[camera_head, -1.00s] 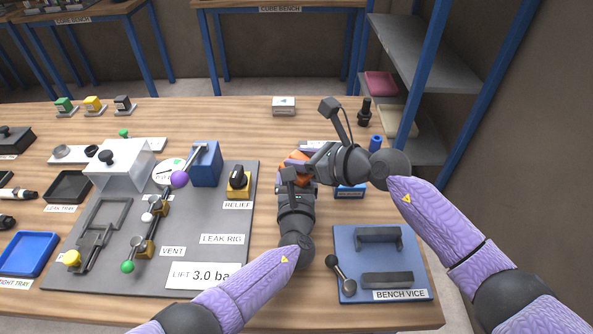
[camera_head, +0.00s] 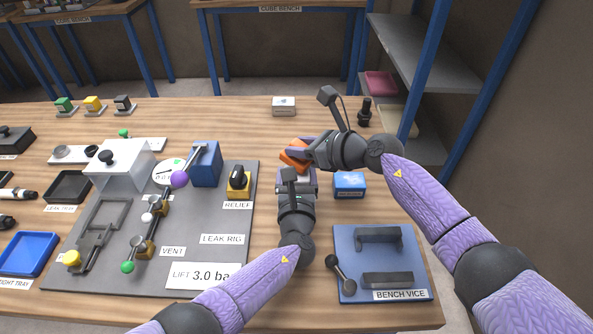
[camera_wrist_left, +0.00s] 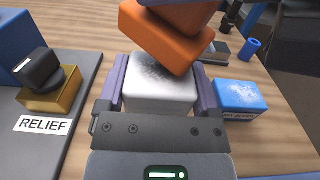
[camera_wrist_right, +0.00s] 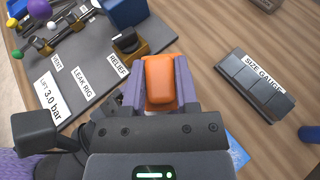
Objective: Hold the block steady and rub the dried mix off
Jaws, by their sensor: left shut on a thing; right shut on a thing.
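A pale grey-white block (camera_wrist_left: 160,95) with a dark speckled patch on its top sits between the purple fingers of my left gripper (camera_wrist_left: 162,84), which is shut on it. My right gripper (camera_wrist_right: 162,85) is shut on an orange rubbing block (camera_wrist_right: 160,80). In the left wrist view the orange block (camera_wrist_left: 166,38) is tilted over the far part of the pale block and hides some of it. I cannot tell whether they touch. In the head view the orange block (camera_head: 293,156) is just beyond my left gripper (camera_head: 297,178).
A blue box (camera_head: 350,184) stands right of the pale block. The bench vice board (camera_head: 350,240) is at the front right, and the leak rig board (camera_head: 222,262) at the left. A size gauge (camera_wrist_right: 255,85) lies nearby. The wood behind my grippers is mostly clear.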

